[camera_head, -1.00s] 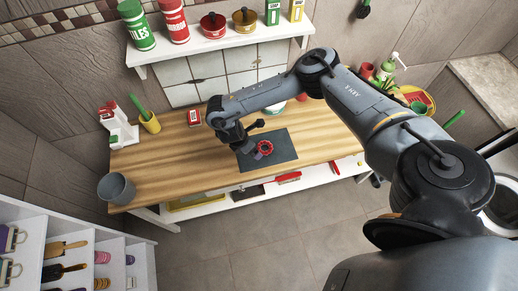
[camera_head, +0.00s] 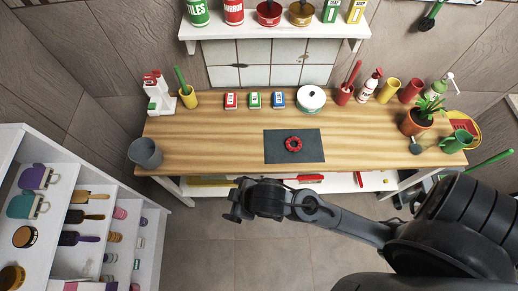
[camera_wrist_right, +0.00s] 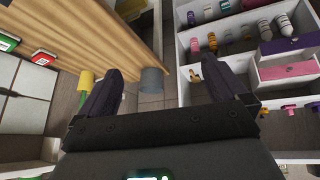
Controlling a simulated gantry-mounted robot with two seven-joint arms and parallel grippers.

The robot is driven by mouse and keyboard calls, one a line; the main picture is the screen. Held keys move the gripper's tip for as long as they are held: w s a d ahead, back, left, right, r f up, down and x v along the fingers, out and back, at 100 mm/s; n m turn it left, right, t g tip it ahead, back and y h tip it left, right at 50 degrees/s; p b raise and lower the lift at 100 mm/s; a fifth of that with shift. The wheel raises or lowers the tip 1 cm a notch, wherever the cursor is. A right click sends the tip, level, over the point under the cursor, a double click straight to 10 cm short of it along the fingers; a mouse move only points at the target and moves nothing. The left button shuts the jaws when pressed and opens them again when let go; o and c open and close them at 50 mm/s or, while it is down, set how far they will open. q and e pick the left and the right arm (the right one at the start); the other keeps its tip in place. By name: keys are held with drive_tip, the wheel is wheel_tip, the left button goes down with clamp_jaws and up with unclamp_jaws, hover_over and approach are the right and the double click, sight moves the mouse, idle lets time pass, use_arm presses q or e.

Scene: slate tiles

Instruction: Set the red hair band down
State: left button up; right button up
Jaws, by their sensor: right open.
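The red hair band (camera_head: 293,144) lies flat on the dark grey mat (camera_head: 275,155) on the wooden worktop. My right gripper (camera_head: 234,202) is in front of the worktop's front edge, below and left of the band in the head view, and apart from it. In the right wrist view its two dark fingers (camera_wrist_right: 170,85) stand wide apart with nothing between them. The band does not show in the right wrist view. My left gripper is not in view.
A grey cup (camera_head: 146,153) stands at the worktop's left end. Small boxes (camera_head: 254,100), a white round pot (camera_head: 311,98) and bottles line the back. A white shelf unit (camera_head: 75,200) with brushes stands at left. The worktop between cup and mat is clear.

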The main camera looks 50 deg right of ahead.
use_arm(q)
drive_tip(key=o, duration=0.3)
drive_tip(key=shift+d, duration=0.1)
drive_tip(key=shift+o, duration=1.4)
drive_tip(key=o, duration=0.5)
use_arm(e)
drive_tip(key=s+d+f+m+g+h, duration=0.1)
drive_tip(key=s+d+m, duration=0.3)
drive_tip(key=s+d, duration=0.4)
drive_tip(key=d+g+h, duration=0.1)
drive_tip(key=d, duration=0.1)
drive_tip(key=shift+d, duration=0.4)
